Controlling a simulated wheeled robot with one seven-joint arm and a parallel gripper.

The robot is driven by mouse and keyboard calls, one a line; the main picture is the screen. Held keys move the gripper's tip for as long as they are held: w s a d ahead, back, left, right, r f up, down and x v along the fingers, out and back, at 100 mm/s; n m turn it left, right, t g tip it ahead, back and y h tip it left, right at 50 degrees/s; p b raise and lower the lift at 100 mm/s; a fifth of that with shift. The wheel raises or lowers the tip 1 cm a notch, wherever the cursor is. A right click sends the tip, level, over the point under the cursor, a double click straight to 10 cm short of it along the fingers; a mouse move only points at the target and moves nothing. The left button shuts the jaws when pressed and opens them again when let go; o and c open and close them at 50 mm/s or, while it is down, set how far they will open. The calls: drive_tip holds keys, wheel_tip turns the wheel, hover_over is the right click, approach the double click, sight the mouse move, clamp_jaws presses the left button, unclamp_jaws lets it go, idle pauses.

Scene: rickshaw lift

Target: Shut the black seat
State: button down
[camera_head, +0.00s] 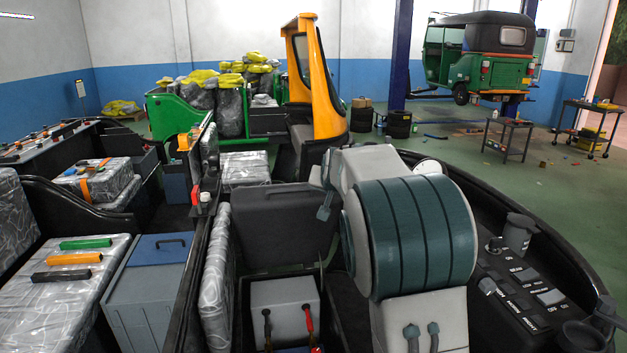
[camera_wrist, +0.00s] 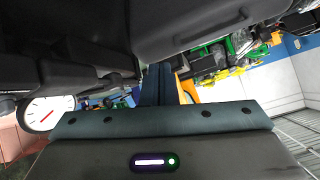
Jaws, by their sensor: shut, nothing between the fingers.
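The black seat (camera_head: 285,222) stands raised and tilted back in the middle of the head view. Below it is an open compartment (camera_head: 243,310) with a grey box (camera_head: 286,305) inside, which has black and red cables. A dark panel with a handle, likely the same seat (camera_wrist: 190,22), fills the top of the wrist view. My gripper (camera_wrist: 158,84) shows its fingers together and empty in the wrist view, pointing toward the underside of dark parts. I cannot tell whether they touch the panel. In the head view my arm stands right of the seat and hides part of the vehicle.
A dashboard with switches (camera_head: 520,290) lies at the right, and a round gauge (camera_wrist: 47,115) shows in the wrist view.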

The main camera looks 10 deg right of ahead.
drive_tip(key=w+r+t+p, duration=0.1)
drive_tip(key=w+r+t, duration=0.1)
drive_tip(key=w, duration=0.7)
drive_tip(key=h+p, duration=0.1)
drive_tip(key=p, duration=0.3)
hover_over(314, 201)
drive_tip(key=w+d, duration=0.1)
drive_tip(key=w, duration=0.2)
drive_tip(key=f, duration=0.4)
drive_tip(key=shift+s+d, duration=0.2)
drive_tip(key=shift+s, duration=0.05)
drive_tip(key=shift+w+f, duration=0.15)
drive_tip(key=shift+f, duration=0.1)
drive_tip(key=shift+s+a+f, duration=0.35)
drive_tip(key=shift+s+f, duration=0.3)
drive_tip(key=shift+s, duration=0.05)
drive_tip(key=shift+s+a+f, duration=0.35)
drive_tip(key=shift+s+f, duration=0.25)
drive_tip(key=shift+s, duration=0.05)
drive_tip(key=shift+f, duration=0.1)
